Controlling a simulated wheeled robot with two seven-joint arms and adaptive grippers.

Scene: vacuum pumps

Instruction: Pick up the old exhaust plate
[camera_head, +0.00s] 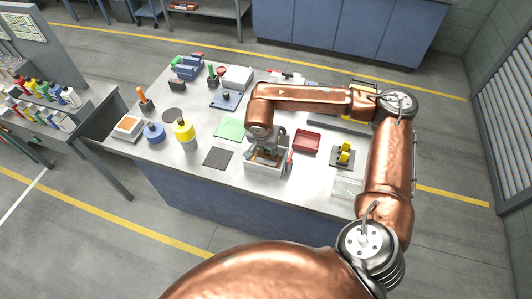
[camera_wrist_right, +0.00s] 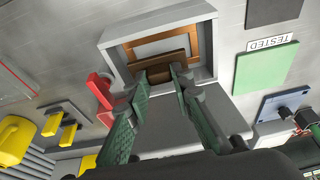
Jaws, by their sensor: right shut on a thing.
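My right gripper (camera_head: 266,155) reaches down over a light grey open-topped housing (camera_head: 262,171) on the workbench. In the right wrist view the fingertips (camera_wrist_right: 162,74) are shut on a dark brown plate (camera_wrist_right: 160,58), which looks like the old exhaust plate. The plate lies within the housing (camera_wrist_right: 207,38), in front of an orange-brown rim (camera_wrist_right: 172,38). The fingers cover its near edge. I cannot tell whether it is lifted off its seat. My left gripper is not in view.
A red part (camera_wrist_right: 102,90) stands beside the housing. A red tray (camera_head: 306,141) and a yellow part on a dark base (camera_head: 343,155) are to the right. A green mat (camera_head: 230,129) and a dark mat (camera_head: 218,157) lie to the left. Bottles and tools stand further left.

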